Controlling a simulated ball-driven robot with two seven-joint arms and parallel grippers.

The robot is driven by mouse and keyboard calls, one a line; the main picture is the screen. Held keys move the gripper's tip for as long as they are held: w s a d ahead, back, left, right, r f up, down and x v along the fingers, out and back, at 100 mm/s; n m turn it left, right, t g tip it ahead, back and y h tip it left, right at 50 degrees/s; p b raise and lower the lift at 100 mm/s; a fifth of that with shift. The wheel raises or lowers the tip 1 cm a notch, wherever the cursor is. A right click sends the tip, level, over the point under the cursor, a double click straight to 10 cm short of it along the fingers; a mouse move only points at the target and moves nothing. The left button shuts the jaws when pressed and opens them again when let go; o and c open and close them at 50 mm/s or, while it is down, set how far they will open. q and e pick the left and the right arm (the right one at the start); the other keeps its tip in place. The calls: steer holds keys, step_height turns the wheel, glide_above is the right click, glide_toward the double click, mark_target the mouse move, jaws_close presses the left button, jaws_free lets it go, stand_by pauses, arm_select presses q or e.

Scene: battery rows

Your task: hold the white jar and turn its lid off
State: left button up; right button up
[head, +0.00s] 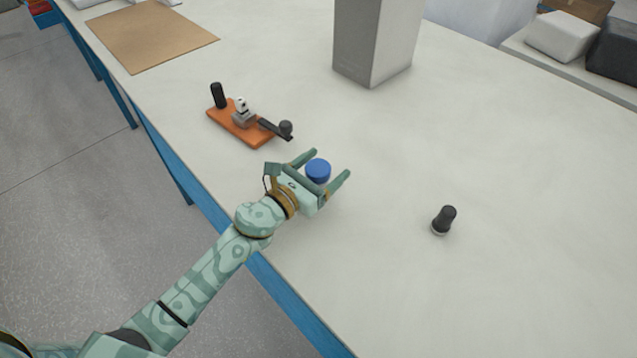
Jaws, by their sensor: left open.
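A round blue lid (318,170) shows between the two fingers of my left gripper (325,166). The jar body under the lid is hidden by the gripper and the lid, so I cannot see its white wall clearly. My left gripper is open, with one finger on each side of the lid. A gap shows between the lid and the right finger. My right gripper is not in view.
An orange board with a clamp-like device (240,128) lies just behind my left gripper. A small black-topped object (443,220) stands to the right. A grey square column (372,45) stands at the back. The table's right side is mostly clear.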

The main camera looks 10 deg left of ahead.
arm_select(q)
steer(key=shift+w+d, duration=0.1)
steer(key=shift+w, duration=0.05)
steer(key=c, duration=1.1)
steer(key=shift+r, duration=0.15)
